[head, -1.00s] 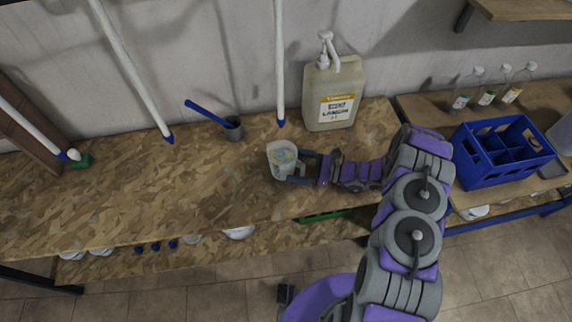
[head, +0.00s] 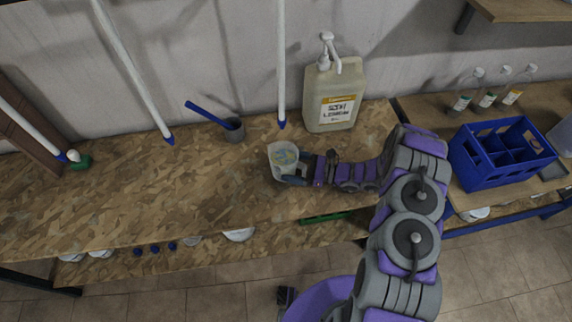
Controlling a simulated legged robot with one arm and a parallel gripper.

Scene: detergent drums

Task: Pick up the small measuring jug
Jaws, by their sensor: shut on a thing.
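The small measuring jug (head: 283,161) is a pale, translucent cup near the middle of the wooden bench, in the head view. It looks upright. My gripper (head: 292,173) reaches it from the right and is shut on its right side, where the handle seems to be. The fingers partly cover that side. I cannot tell whether the jug's base touches the bench or is slightly raised.
A large pump container (head: 334,95) stands behind and right of the jug. A blue crate (head: 500,153) and several clear bottles (head: 488,92) are at right.

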